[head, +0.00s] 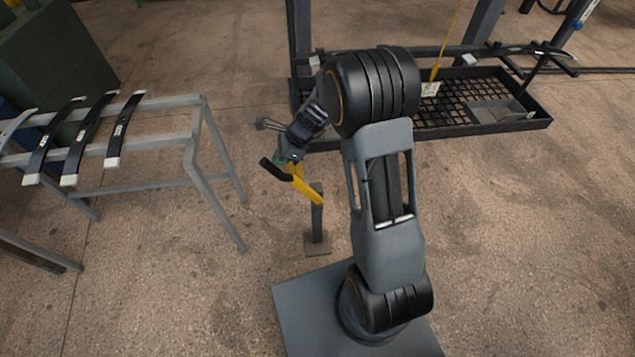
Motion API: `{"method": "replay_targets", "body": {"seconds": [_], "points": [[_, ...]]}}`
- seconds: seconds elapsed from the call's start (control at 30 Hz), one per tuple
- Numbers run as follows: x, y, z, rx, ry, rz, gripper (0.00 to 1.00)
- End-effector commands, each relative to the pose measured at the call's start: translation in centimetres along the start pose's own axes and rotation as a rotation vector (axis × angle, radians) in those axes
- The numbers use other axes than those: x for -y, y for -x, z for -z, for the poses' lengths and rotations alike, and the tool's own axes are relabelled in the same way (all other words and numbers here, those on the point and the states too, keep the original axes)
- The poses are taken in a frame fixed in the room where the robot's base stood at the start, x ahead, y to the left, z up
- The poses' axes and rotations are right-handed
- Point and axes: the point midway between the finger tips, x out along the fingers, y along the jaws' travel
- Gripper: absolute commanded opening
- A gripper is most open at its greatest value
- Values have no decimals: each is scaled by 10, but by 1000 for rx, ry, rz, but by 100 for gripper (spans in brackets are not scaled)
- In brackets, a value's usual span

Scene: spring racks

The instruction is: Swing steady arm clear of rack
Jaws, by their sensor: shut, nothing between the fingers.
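A yellow bar with a black grip (305,187) sits at the top of a short grey post on a square foot; it looks like the steady arm. It slants from the grip at upper left down to the right. My gripper (285,158) is just above the grip end, shut with nothing held. Its fingertips are small and partly lost against the bar, so I cannot tell whether they touch it. The black rack (520,124) with a mesh tray stands behind, at the upper right. My arm hides its left-middle part.
A grey metal stand (195,150) at the left carries several curved dark leaf springs (122,130). A yellow line (447,45) hangs down to the rack, near a pale tag. A dark green box (50,60) stands at the upper left. The floor at the right front is clear.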

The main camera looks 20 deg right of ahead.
Motion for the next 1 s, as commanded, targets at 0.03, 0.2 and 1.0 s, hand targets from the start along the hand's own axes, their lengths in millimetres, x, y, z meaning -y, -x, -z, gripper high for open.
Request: {"method": "replay_targets", "body": {"seconds": [0.03,0.2,1.0], "points": [[0,-1,-2,0,1,-1,0],[0,-5,-8,1,0,-1,0],[0,-23,-34,1,0,-1,0]]}}
